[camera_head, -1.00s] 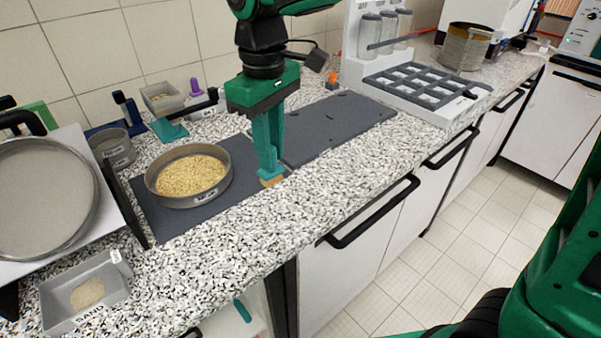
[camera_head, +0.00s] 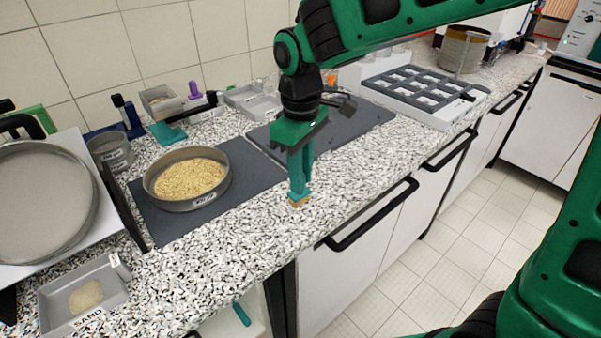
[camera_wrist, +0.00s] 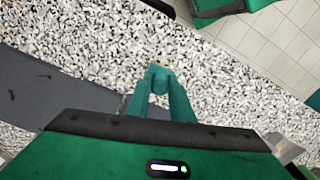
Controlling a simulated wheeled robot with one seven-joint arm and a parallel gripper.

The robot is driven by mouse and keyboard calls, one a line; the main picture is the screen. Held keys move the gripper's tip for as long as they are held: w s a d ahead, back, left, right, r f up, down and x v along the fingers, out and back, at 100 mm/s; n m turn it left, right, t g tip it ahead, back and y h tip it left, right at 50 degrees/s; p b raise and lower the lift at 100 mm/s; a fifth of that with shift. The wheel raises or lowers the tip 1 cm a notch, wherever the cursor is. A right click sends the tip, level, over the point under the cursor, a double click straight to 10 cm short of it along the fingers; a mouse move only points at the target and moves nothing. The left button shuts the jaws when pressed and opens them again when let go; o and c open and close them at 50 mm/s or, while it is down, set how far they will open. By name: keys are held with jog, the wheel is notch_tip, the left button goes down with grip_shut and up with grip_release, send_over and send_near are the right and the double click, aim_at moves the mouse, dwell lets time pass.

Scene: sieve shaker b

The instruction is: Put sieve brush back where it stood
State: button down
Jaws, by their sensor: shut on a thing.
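The sieve brush (camera_head: 298,202) shows only as a small tan block at the fingertips of my gripper (camera_head: 299,190). My gripper points down and is shut on the brush, over the speckled worktop just off the front edge of the dark mat. The fingers hide most of the brush. In the wrist view my gripper (camera_wrist: 158,72) shows its fingers close together over the worktop, and the brush can hardly be made out there. I cannot tell whether the brush touches the worktop.
A round sieve of grain (camera_head: 188,180) stands on the left dark mat (camera_head: 165,225). A second dark mat (camera_head: 360,118) lies behind my gripper. A sand tray (camera_head: 55,300) is at front left, a gridded rack (camera_head: 425,85) at back right. The worktop's front strip is clear.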

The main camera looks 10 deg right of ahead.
jog(key=c, duration=1.6)
grip_release()
jog(key=shift+o, duration=0.2)
notch_tip(320, 180, up, 12)
jog(key=s+d+f+m, duration=0.2)
jog(key=d+m, duration=0.2)
jog(key=d, duration=0.7)
jog(key=s+d+f+m, duration=0.2)
jog(key=d+f+m, duration=0.15)
jog(key=d, duration=0.75)
jog(key=s+d+f+m, duration=0.3)
jog(key=s+d, duration=0.3)
jog(key=s, duration=0.2)
jog(key=s+d+f+m, duration=0.4)
jog(key=s+d+m, duration=0.2)
jog(key=s+d, duration=0.1)
jog(key=shift+s+f, duration=0.2)
jog(key=shift+s, duration=0.6)
